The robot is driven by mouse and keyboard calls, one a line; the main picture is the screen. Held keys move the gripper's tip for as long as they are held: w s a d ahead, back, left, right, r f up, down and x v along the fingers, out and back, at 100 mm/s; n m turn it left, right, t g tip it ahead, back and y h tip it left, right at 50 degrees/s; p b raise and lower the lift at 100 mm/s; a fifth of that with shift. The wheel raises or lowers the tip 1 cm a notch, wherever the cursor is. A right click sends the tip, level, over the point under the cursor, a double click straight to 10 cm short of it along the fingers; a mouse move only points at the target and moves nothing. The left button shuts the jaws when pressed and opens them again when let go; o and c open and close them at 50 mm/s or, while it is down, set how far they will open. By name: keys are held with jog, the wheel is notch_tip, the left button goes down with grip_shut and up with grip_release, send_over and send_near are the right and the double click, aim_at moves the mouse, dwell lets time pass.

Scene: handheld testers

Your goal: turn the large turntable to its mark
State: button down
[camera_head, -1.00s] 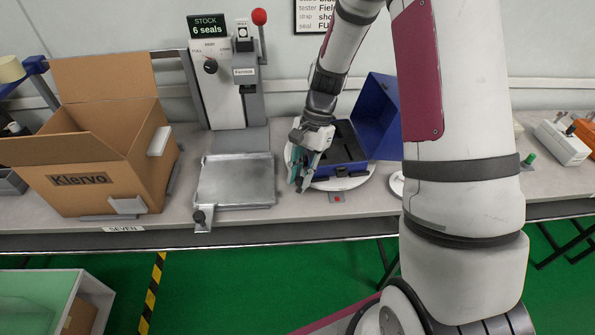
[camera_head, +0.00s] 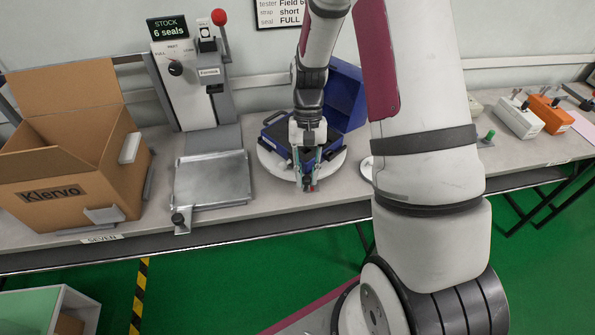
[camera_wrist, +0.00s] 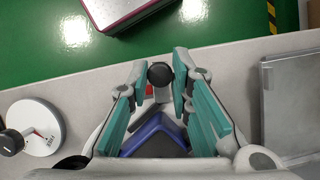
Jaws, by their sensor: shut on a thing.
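The large turntable (camera_head: 335,165) is a white disc on the bench, carrying an open blue case (camera_head: 346,95). My gripper (camera_head: 309,184) is at the turntable's front edge, pointing down. In the wrist view, its teal fingers (camera_wrist: 166,88) close on a black knob (camera_wrist: 160,74) at the turntable's rim. A red spot (camera_head: 313,187) shows right beside the fingertips, mostly hidden by them. The gripper hides much of the front rim, so I cannot tell the exact alignment with the mark.
A small turntable with its own black knob (camera_wrist: 10,143) stands to the right of the large one. The metal plate (camera_head: 212,180) of a press is left, beyond it a cardboard box (camera_head: 70,185). The bench's front edge is close to the gripper.

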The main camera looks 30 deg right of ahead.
jog(key=shift+s+d+n+g+h+p, duration=0.15)
jog(key=shift+s+d+n, duration=0.1)
jog(key=shift+d+n, duration=0.35)
jog(key=shift+s+d+n+g+h+p, duration=0.1)
jog(key=shift+s+d+n+h, duration=0.2)
jog(key=shift+d, duration=0.45)
jog(key=shift+s+d+n+g+h+p, duration=0.1)
jog(key=shift+s+d+n, duration=0.05)
jog(key=shift+d+n, duration=0.45)
jog(key=shift+s+d+n+h, duration=0.1)
jog(key=shift+d+n+h, duration=0.2)
jog(key=shift+d+n, duration=0.6)
jog(key=shift+d+n+h, duration=0.25)
jog(key=shift+d+n, duration=0.25)
jog(key=shift+d, duration=0.75)
jog(key=shift+w+d+n+h, duration=0.15)
jog(key=shift+d+n+h, duration=0.1)
jog(key=shift+d+n, duration=0.45)
jog(key=shift+w+d+n+h, duration=0.2)
jog(key=shift+d+n, duration=0.3)
jog(key=shift+d, duration=0.4)
jog(key=shift+w+d+n+h, duration=0.25)
jog(key=shift+d+n, duration=0.25)
jog(key=shift+d, duration=0.15)
jog(key=shift+w+d+n+h, duration=0.1)
jog(key=shift+w+d+n, duration=0.2)
jog(key=shift+d+n, duration=0.3)
jog(key=shift+w+d+n+h, duration=0.25)
jog(key=shift+d+n, duration=0.15)
jog(key=shift+d, duration=0.3)
